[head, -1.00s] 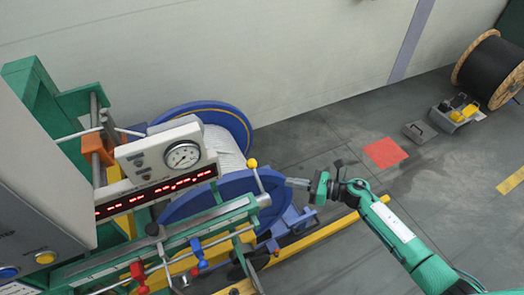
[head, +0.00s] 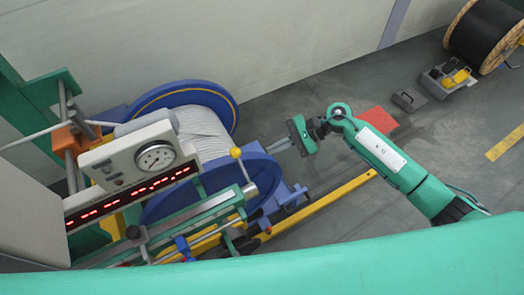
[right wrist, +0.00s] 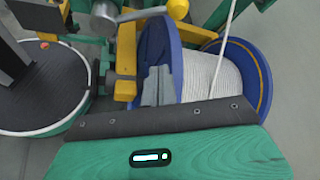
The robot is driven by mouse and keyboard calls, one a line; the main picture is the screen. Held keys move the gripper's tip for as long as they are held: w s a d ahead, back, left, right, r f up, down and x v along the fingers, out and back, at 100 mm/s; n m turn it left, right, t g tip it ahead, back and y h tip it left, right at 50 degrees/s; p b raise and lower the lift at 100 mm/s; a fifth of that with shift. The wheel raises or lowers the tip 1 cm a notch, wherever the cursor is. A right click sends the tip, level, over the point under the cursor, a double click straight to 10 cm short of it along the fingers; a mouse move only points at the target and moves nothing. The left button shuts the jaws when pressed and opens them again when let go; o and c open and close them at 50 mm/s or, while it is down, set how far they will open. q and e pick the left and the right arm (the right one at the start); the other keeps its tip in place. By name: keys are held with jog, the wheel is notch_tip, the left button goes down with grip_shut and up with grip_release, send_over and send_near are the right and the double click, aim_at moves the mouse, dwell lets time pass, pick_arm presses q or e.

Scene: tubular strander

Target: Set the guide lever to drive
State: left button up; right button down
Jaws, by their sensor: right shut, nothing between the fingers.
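A lever with a yellow ball knob (head: 236,153) stands upright at the right end of the green and grey rail; it looks like the guide lever. My left gripper is not in view.
The blue reel (head: 265,172) with white wound strand (head: 203,132) stands behind the lever. A gauge panel (head: 155,157) with a red display is at left. A yellow floor rail (head: 320,205) runs beside the machine. Open floor lies to the right, with a red mat (head: 378,119).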

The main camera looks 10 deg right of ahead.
jog(key=s+a+p, duration=0.3)
jog(key=a+p, duration=0.4)
jog(key=a, duration=0.1)
jog(key=shift+f, duration=0.3)
jog(key=shift+a, duration=0.1)
